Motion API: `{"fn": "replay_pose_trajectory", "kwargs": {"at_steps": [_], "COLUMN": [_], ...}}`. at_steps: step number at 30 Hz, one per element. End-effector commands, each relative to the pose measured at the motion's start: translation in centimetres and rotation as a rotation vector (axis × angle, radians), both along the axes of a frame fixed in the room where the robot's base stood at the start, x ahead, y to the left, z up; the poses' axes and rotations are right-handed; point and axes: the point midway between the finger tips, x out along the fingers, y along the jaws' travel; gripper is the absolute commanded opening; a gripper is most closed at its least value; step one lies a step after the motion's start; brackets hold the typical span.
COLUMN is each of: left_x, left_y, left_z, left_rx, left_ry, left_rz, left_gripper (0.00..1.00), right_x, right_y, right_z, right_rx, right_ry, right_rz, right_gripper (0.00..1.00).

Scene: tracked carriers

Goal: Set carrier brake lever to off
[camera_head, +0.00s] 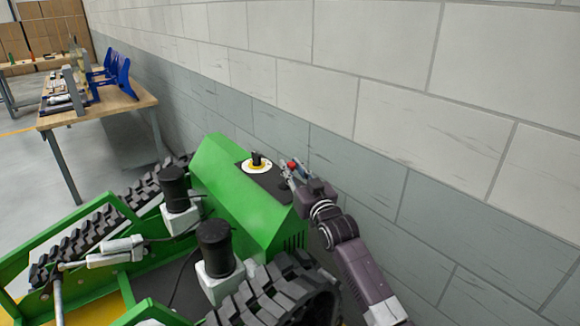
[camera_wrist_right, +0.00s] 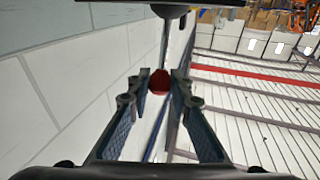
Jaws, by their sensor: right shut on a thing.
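The green tracked carrier (camera_head: 235,190) stands beside the wall. A lever with a red knob (camera_head: 292,164) rises at the right side of its dark control panel (camera_head: 268,184); I take it to be the brake lever. My right gripper (camera_head: 289,171) is at this lever, its arm coming in from the lower right. In the right wrist view the red knob (camera_wrist_right: 159,82) sits between the fingertips of my right gripper (camera_wrist_right: 159,86), which is shut on it. The fingers hide the lower lever in the head view. My left gripper is not in view.
A black knob (camera_head: 256,158) on a white and yellow dial stands left of the lever. The block wall (camera_head: 400,110) runs close behind and right of my right arm. Black tracks (camera_head: 270,300) and two black cylinders flank the carrier bed. A workbench (camera_head: 110,105) stands back left.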

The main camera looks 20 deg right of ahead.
Motion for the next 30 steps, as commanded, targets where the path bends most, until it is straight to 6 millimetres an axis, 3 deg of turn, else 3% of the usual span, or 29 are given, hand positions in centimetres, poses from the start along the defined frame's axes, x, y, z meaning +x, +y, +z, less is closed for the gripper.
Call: {"fn": "replay_pose_trajectory", "kwargs": {"at_steps": [1, 17, 18, 22, 30], "left_x": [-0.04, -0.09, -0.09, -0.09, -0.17], "left_y": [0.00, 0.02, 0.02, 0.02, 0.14], "left_z": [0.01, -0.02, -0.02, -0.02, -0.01], "left_rx": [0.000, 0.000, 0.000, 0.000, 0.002], "left_ry": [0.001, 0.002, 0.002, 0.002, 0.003], "left_rz": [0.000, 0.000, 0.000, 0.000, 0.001], "left_gripper": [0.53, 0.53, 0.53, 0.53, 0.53], "right_x": [-0.07, -0.10, -0.10, -0.09, -0.09], "right_y": [-0.19, -0.28, -0.28, -0.25, -0.14], "right_z": [-0.76, -1.09, -1.11, -0.94, -0.54], "right_rx": [-0.009, -0.010, -0.010, -0.008, -0.004], "right_ry": [0.014, 0.019, 0.020, 0.016, 0.009], "right_rz": [-0.004, -0.005, -0.004, -0.004, -0.002], "right_gripper": [0.00, 0.00, 0.20, 0.34, 0.36]}}
